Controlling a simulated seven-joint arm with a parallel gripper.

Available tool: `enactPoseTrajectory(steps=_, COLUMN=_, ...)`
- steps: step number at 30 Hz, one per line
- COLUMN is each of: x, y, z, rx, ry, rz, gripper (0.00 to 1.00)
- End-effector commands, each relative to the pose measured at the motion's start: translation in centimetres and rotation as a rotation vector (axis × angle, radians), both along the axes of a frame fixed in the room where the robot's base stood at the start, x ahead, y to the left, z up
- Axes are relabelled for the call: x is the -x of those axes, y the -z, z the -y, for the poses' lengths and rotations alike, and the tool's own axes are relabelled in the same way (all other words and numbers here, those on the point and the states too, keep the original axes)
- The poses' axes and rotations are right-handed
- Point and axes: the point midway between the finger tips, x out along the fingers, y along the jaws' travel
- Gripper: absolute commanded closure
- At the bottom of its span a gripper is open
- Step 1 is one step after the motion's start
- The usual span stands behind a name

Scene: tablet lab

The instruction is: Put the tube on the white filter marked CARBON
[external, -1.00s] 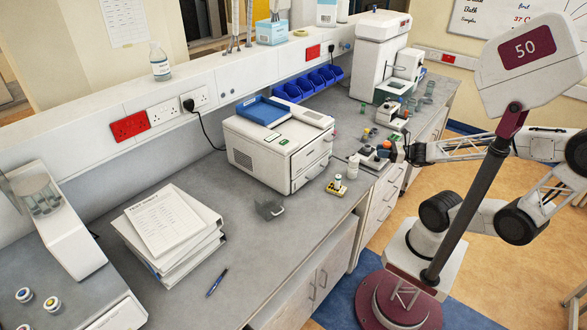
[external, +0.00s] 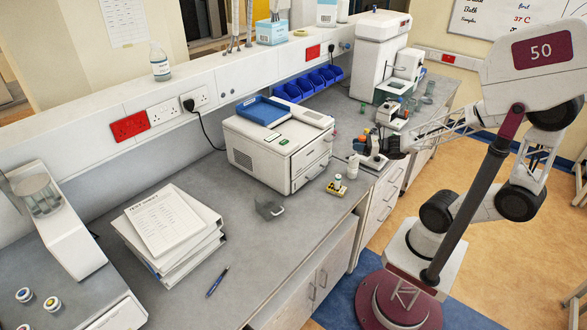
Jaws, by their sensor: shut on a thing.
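My gripper (external: 374,150) is over the right part of the bench, beside the front right of the white analyser box. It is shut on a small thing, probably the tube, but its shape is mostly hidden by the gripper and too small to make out. A small white upright piece (external: 353,165) stands just left of the gripper. A yellow holder (external: 337,188) with a white-bodied piece in it stands nearer the bench's front edge. I cannot read CARBON on any piece, so I cannot tell which one is the white filter.
The white analyser (external: 275,150) with a blue tray on top stands left of the gripper. A clear small box (external: 269,208), stacked binders (external: 170,230) and a pen (external: 218,282) lie farther left. Larger white equipment (external: 378,55) stands behind. Bare bench lies between binders and analyser.

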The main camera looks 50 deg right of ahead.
Motion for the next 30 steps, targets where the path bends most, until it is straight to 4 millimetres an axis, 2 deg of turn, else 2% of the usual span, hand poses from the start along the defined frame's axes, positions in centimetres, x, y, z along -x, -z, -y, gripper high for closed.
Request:
enactPoseTrajectory(steps=6, x=-2.0, y=0.2, z=-0.1, rx=-0.001, ry=0.000, rz=-0.001, gripper=0.93)
enactPoseTrajectory(steps=20, x=-2.2, y=0.4, z=-0.1, rx=-0.001, ry=0.000, rz=-0.001, gripper=0.93)
enactPoseTrajectory(steps=30, x=-2.2, y=3.4, z=-0.1, rx=0.000, ry=0.000, rz=-0.001, gripper=0.93)
